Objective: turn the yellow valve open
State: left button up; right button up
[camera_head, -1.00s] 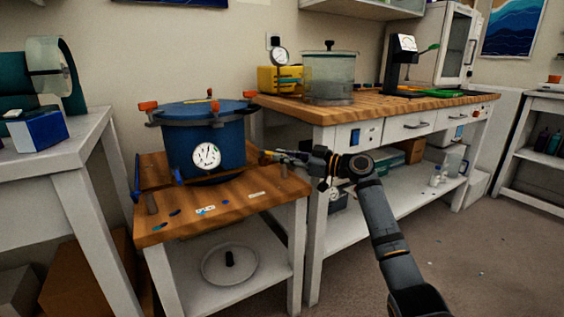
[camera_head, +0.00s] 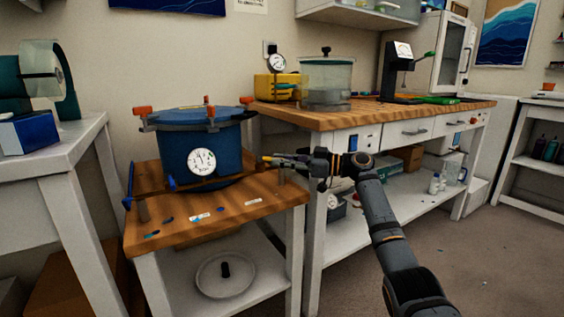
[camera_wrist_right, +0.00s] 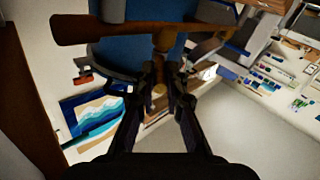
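A blue pressure pot (camera_head: 232,150) with orange-red clamps and a white dial gauge (camera_head: 201,162) stands on a low wooden-topped cart. A small yellow piece (camera_head: 266,158), which seems to be the valve, shows at the pot's right side, at my right fingertips. My right gripper (camera_head: 285,160) reaches in from the right, level with it. In the right wrist view my right gripper's fingers (camera_wrist_right: 163,84) are slightly apart, with a small brass-coloured knob (camera_wrist_right: 159,90) between them. Contact cannot be made out. My left gripper is not in view.
The cart's wooden top (camera_head: 225,215) carries small blue bits and labels. A workbench (camera_head: 400,112) with a clear chamber (camera_head: 326,82) and a yellow pump (camera_head: 272,88) stands behind right. A white table (camera_head: 60,150) is at left.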

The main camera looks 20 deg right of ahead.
jog(key=o, duration=0.4)
jog(key=v, duration=1.2)
jog(key=shift+c, duration=0.2)
